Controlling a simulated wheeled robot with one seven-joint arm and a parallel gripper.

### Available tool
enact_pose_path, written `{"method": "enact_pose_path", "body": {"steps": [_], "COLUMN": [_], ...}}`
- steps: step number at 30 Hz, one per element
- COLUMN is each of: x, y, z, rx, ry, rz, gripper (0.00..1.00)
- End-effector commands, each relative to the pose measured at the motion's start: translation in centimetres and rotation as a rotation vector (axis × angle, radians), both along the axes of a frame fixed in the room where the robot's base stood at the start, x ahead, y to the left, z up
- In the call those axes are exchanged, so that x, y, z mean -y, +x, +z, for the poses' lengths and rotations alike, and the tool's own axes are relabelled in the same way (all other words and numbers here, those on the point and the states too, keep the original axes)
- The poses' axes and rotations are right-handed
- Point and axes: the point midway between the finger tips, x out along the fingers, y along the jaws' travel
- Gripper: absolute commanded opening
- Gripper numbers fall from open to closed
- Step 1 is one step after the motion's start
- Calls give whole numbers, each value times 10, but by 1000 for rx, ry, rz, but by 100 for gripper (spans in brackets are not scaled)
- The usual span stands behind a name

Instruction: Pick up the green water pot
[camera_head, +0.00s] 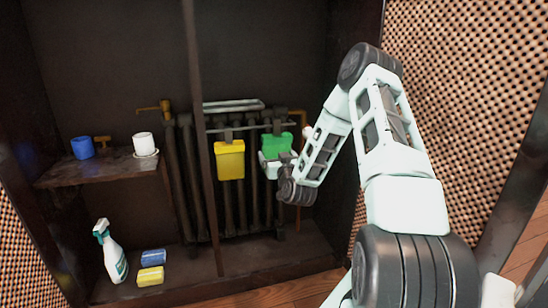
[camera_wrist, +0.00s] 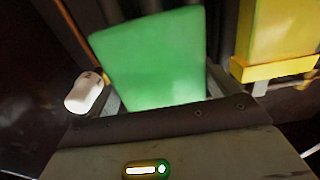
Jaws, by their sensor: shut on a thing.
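The green water pot (camera_head: 276,145) is a boxy green container in front of the dark radiator, right of the yellow pot, in the head view. My gripper (camera_head: 276,164) is shut on it at its lower part. In the wrist view the green pot (camera_wrist: 152,62) fills the middle, tilted, between the fingers of my gripper (camera_wrist: 158,100). The pot's lower part is hidden by the gripper. I cannot tell whether the pot still touches the rail behind it.
A yellow pot (camera_head: 229,160) hangs close on the left. The radiator (camera_head: 187,185) stands behind. A wooden post (camera_head: 204,130) rises further left. A shelf (camera_head: 95,174) holds a blue cup (camera_head: 82,148) and a white cup (camera_head: 144,143). A spray bottle (camera_head: 111,252) and sponges (camera_head: 152,266) stand below.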

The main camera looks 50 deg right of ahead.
Motion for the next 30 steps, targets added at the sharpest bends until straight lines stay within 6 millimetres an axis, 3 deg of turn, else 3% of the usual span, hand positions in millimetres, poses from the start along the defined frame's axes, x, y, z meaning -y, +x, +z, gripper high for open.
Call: {"method": "enact_pose_path", "body": {"steps": [30], "x": [-40], "y": [-65], "z": [-6], "rx": [2], "ry": [-2], "rz": [1], "gripper": [68]}}
